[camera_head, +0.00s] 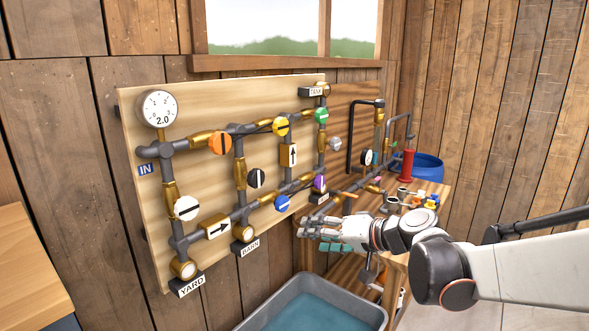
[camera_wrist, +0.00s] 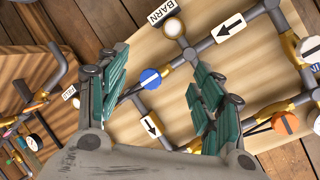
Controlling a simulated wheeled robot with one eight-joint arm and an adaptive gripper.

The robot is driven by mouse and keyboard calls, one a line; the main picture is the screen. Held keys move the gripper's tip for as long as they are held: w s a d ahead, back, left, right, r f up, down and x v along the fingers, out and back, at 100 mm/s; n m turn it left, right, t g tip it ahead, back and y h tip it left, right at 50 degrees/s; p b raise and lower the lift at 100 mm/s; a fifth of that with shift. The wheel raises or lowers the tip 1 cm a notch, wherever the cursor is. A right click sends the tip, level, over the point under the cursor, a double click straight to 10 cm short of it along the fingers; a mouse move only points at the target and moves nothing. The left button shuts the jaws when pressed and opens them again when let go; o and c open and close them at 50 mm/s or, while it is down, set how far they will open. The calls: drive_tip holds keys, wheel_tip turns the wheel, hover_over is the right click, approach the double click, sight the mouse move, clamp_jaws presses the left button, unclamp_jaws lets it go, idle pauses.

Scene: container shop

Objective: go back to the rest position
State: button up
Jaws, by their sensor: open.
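My gripper (camera_head: 318,234) is open and empty, in front of the lower right of the pipe board (camera_head: 140,120) in the head view. In the wrist view its two green-padded fingers (camera_wrist: 155,65) stand wide apart. The blue knob (camera_wrist: 151,79) shows in the gap between them, with nothing held. The same blue knob (camera_head: 282,203) is left of my gripper in the head view. I cannot tell how far the fingertips are from the board.
A grey tub (camera_head: 370,315) of teal liquid stands below my gripper. Other knobs, such as the orange one (camera_head: 220,143), and a gauge (camera_head: 157,108) are on the board.

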drive_tip(key=s+d+f+h, duration=0.1)
drive_tip(key=s+d+h, duration=0.2)
drive_tip(key=s, duration=0.5)
drive_tip(key=s+d+f+g+h, duration=0.1)
drive_tip(key=s+d+f+h, duration=0.1)
drive_tip(key=s+d, duration=0.4)
drive_tip(key=s+d+f+h, duration=0.2)
drive_tip(key=s+d+h, duration=0.2)
drive_tip(key=s, duration=0.8)
drive_tip(key=shift+d+f+g+h, duration=0.15)
drive_tip(key=shift+d+g+h, duration=0.2)
drive_tip(key=shift+h, duration=0.25)
drive_tip(key=shift+s, duration=0.1)
drive_tip(key=shift+c, duration=0.2)
